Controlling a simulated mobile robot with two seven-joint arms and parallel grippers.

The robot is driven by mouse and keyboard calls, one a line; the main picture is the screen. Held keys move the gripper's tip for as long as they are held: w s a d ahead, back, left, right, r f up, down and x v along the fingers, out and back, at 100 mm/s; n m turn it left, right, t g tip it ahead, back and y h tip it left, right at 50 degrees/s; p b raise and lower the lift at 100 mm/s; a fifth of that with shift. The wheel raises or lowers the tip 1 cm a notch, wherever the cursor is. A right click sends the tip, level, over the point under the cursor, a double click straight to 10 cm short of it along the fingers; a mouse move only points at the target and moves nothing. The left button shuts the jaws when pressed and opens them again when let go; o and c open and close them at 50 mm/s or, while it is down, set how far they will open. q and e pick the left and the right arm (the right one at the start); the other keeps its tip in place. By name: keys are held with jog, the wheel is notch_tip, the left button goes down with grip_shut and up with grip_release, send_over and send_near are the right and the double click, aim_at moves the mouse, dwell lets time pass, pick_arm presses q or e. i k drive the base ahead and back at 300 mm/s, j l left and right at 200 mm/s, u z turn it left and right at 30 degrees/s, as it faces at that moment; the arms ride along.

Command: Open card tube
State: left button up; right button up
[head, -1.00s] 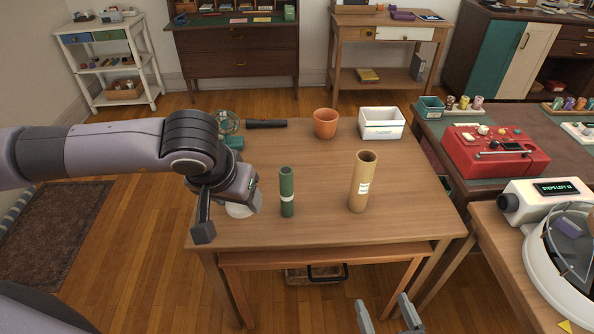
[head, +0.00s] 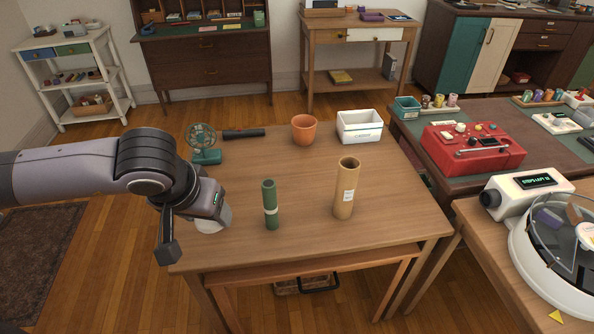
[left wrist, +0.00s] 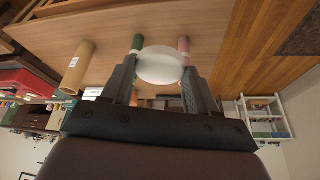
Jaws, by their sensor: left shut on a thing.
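A tan card tube (head: 344,195) with a white label stands upright on the wooden table (head: 290,248). Its top shows a dark round recess inside the rim. It is at the left in the left wrist view (left wrist: 77,68). A slimmer green tube (head: 270,208) with a pale band stands left of it. My left gripper (head: 208,214) is left of the green tube, apart from both tubes. It is shut on a white rounded thing (left wrist: 160,66), seen between its fingers in the left wrist view. Whether this thing touches the table is unclear. My right gripper is out of view.
A green fan (head: 204,143), a black torch-like thing (head: 243,133), a terracotta pot (head: 304,129) and a white box (head: 360,126) line the table's back. A pink thing (left wrist: 183,44) shows behind the white one. The table's front right is clear.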

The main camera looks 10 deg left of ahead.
aim_at(349, 166)
jog(key=i+j, duration=0.4)
jog(key=j, duration=0.2)
jog(key=j+z, duration=0.15)
jog(key=z, duration=0.15)
jog(key=i+j+z, duration=0.15)
jog(key=z, duration=1.05)
